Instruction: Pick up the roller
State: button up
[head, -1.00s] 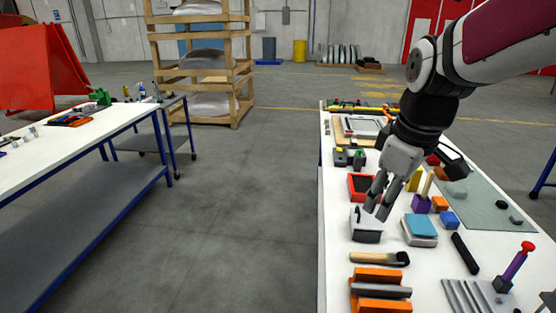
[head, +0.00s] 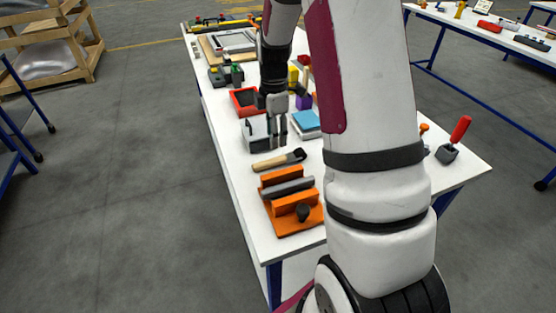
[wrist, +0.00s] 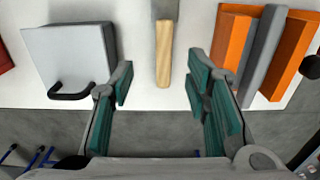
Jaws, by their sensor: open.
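A tool with a wooden handle and a dark head (head: 279,160) lies flat on the white table (head: 238,196). It may be the roller, but its head is too unclear to be sure. In the wrist view its wooden handle (wrist: 164,55) points toward me, between the lines of the two fingers. Its grey head is cut off by the top edge. My gripper (head: 277,143) is open and empty, fingers pointing down, behind the tool in the head view. The fingers also show in the wrist view (wrist: 162,85), with teal pads apart and touching nothing that I can see.
A pale box with a black handle (wrist: 75,55) stands left of the tool in the wrist view. An orange fixture with a grey bar (head: 290,200) stands close on the other side. A red tray (head: 244,101) and a blue-topped block (head: 306,121) are near my gripper. My arm hides the table's right part.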

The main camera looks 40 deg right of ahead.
aim_at(277, 158)
notch_tip(277, 158, down, 4)
jog(key=shift+r, duration=0.2)
jog(key=shift+s+d+f+p, duration=0.1)
jog(key=shift+s+f+p, duration=0.1)
jog(key=shift+f, duration=1.2)
jog(key=shift+s+d+f+p, duration=0.1)
jog(key=shift+s+f+p, duration=0.1)
jog(key=shift+f, duration=1.2)
grip_shut()
